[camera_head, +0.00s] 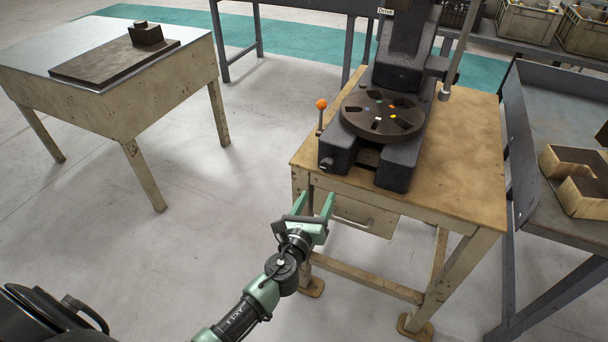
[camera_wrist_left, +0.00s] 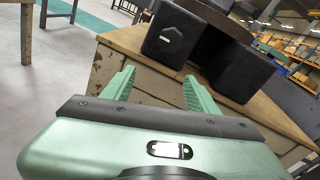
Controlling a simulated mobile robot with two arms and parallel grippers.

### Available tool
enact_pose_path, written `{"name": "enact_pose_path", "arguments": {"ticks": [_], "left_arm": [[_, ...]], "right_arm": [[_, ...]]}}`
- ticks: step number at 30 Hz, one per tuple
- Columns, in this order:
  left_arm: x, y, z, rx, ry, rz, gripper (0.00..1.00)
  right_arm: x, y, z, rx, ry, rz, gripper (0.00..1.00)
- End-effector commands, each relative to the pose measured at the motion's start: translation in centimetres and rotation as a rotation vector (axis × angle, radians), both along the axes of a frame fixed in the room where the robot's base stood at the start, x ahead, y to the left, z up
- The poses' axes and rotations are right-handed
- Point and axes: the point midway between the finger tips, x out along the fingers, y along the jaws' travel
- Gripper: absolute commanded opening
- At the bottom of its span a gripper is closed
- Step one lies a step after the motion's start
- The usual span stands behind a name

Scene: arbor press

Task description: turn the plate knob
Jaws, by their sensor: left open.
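The arbor press (camera_head: 402,70) stands on a wooden workbench, with a dark slotted round plate (camera_head: 383,114) on its base. An orange ball knob (camera_head: 321,104) tops a thin upright rod at the left of the plate. A small silver round end (camera_head: 327,163) sits on the front of the left base leg; it also shows in the left wrist view (camera_wrist_left: 172,35). My left gripper (camera_head: 315,204) is open and empty in front of the bench's left front corner, apart from the press. Its green fingers (camera_wrist_left: 158,76) point toward the bench. My right gripper is out of view.
The workbench (camera_head: 460,178) has a drawer (camera_head: 352,212) just beyond the gripper. A metal-topped table (camera_head: 88,42) stands left with a dark block (camera_head: 147,34) on a slab. A grey bench (camera_head: 553,110) holds wooden blocks at right. Floor lies open between the tables.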

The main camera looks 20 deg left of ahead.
Motion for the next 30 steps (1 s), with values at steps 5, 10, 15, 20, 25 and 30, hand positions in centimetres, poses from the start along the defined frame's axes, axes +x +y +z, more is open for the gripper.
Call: {"name": "enact_pose_path", "arguments": {"ticks": [5, 10, 15, 20, 25, 30], "left_arm": [[1.0, -0.3, 3.6, 0.13, -0.076, -0.008, 0.59], [3.3, -0.1, 3.7, 0.131, -0.076, -0.007, 0.59], [6.1, 0.0, 3.6, 0.129, -0.075, -0.007, 0.59], [7.8, 0.1, 3.5, 0.128, -0.072, -0.006, 0.59], [8.4, 0.1, 3.5, 0.127, -0.072, -0.008, 0.59], [8.4, 0.1, 3.5, 0.127, -0.072, -0.008, 0.59]], "right_arm": [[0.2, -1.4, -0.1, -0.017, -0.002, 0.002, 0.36], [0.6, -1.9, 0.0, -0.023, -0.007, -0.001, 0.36], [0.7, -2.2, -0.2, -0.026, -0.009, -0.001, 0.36], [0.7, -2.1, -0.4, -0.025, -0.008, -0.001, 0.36], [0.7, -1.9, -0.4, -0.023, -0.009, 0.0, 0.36], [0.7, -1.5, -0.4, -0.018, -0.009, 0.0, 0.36]]}}
